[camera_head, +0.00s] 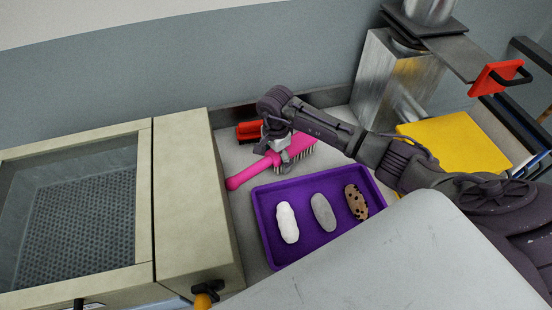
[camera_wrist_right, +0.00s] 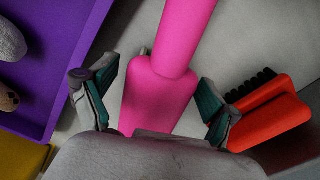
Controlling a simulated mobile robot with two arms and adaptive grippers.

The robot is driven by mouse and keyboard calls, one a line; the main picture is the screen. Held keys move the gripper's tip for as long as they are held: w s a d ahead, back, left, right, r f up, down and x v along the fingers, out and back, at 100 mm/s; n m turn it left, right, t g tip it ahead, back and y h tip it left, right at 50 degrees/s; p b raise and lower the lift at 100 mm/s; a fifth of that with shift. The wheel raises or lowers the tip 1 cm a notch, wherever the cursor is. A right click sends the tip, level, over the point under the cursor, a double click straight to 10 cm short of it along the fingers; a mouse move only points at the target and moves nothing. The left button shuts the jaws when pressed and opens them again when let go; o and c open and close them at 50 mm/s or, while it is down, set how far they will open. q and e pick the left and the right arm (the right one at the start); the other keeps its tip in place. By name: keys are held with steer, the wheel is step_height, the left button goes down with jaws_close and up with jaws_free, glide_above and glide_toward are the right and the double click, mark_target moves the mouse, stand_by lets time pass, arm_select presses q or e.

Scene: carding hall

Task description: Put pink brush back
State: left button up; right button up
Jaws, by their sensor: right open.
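The pink brush (camera_head: 246,175) lies on the grey table behind the purple tray, its handle pointing to the lower left and its pale bristles toward the right. My right gripper (camera_head: 278,146) is over the brush's middle. In the right wrist view the open fingers (camera_wrist_right: 158,100) stand on either side of the pink brush (camera_wrist_right: 158,88), with gaps showing on both sides. Part of the brush is hidden under the gripper. My left gripper is not in view.
The purple tray (camera_head: 262,205) holds a white, a grey and a brown spotted oval piece. A red brush (camera_head: 249,130) lies close behind the gripper. A beige machine (camera_head: 190,190) stands left. A metal device (camera_head: 378,80) and a yellow block (camera_head: 460,143) are right.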

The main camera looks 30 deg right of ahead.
step_height(320, 180, up, 10)
steer(key=b, duration=0.3)
steer(key=shift+f, duration=0.15)
steer(key=shift+r, duration=0.75)
